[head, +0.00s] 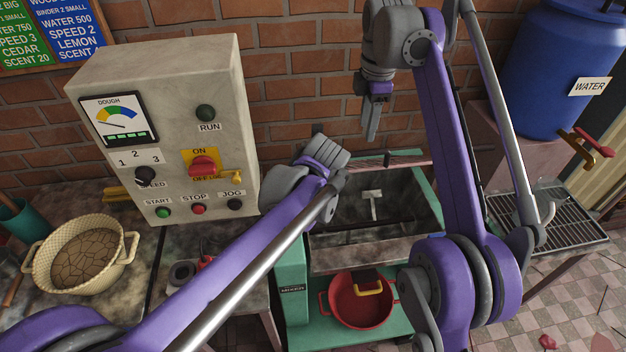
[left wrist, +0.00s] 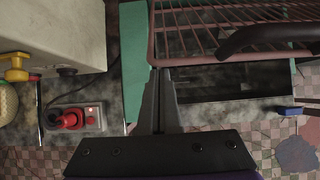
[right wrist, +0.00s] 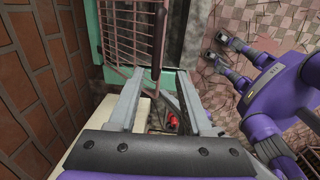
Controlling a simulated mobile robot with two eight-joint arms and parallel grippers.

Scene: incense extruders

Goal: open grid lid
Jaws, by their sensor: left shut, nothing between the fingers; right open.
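The grid lid is a pinkish-red wire frame (left wrist: 215,30) with a thick dark bar (left wrist: 265,38) in the left wrist view. In the head view only a thin reddish edge (head: 407,161) shows at the back of the green mixer (head: 292,262), and the trough (head: 385,212) below is uncovered. The lid looks raised; its exact angle is unclear. My left gripper (left wrist: 160,80) is shut and empty, close to the lid's frame; contact cannot be told. My right gripper (head: 371,122) points down, open and empty, above the trough's back. The lid (right wrist: 130,32) lies ahead of it in the right wrist view.
A control box (head: 170,110) stands left of the mixer. A red pot (head: 360,302) sits on the green base below the trough. A woven basket (head: 82,255) is at far left. A blue water barrel (head: 560,60) and metal grate (head: 560,222) are at right. A brick wall closes the back.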

